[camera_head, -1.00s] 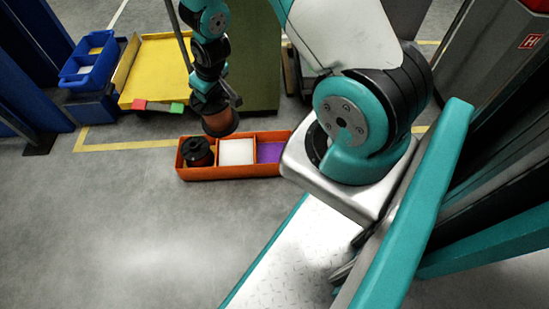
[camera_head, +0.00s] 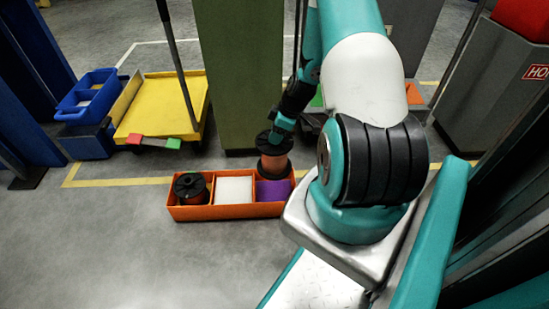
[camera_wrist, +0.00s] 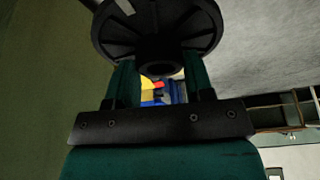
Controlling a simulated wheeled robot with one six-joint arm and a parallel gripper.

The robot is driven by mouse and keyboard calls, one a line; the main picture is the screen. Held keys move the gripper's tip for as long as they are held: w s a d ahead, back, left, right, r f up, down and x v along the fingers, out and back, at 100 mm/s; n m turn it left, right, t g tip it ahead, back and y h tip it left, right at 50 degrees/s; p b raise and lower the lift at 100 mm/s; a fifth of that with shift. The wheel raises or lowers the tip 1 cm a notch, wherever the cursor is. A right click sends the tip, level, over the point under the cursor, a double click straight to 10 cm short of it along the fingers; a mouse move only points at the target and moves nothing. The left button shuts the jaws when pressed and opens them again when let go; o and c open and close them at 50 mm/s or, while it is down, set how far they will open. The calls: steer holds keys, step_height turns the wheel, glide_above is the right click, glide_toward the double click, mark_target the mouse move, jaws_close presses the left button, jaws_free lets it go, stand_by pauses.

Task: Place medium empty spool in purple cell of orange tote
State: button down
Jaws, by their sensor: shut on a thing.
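The spool in my gripper (camera_head: 280,130) has black end discs and a reddish-brown core (camera_head: 273,158). It hangs roughly upright at the purple cell (camera_head: 273,191) of the orange tote (camera_head: 235,212). I cannot tell whether its lower end is above the rim or just inside. My gripper is shut on its upper end. In the wrist view, the spool's black disc (camera_wrist: 158,32) lies beyond the two green fingers of my gripper (camera_wrist: 160,72). The purple floor shows below the spool.
The white middle cell (camera_head: 234,189) is empty. A green column (camera_head: 238,80) stands behind the tote. A yellow cart (camera_head: 160,112) and blue bin (camera_head: 90,97) are at left. Floor in front is clear.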

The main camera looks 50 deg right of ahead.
step_height(320, 180, down, 18)
steer(key=b, duration=0.7)
steer(key=shift+r+b, duration=0.2)
steer(key=shift+b, duration=0.1)
steer(key=shift+w, duration=0.1)
steer(key=c, duration=0.5)
jaws_free()
steer(key=shift+f, duration=0.1)
